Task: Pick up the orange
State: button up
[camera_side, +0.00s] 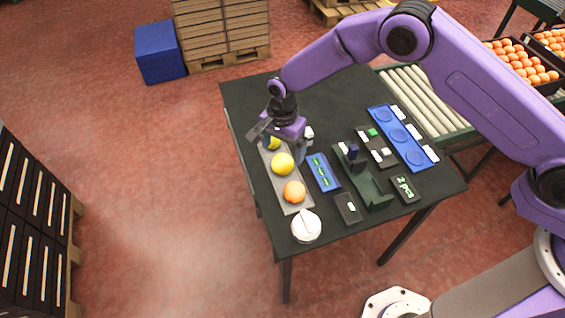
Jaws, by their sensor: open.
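The orange (294,192) sits at the near end of a narrow grey tray (293,208) on the dark table. A yellow fruit (282,163) lies behind it on the same tray. A second yellow fruit (273,143) is at the tray's far end, partly hidden by my gripper. My gripper (284,148) is open over the far end of the tray, around or just beside that far fruit; I cannot tell which. It is well apart from the orange. The fingers are small and partly hidden in this view.
A white lidded round item (306,227) stands in front of the tray. A blue panel (323,173), a dark green stand (370,190) and a blue tray with round recesses (402,136) are to the right. The table's back left (250,95) is clear.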

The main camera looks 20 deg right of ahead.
aim_at(282, 157)
jog(key=shift+f, duration=2.85)
jog(key=shift+c, duration=0.2)
jog(key=c, duration=1.1)
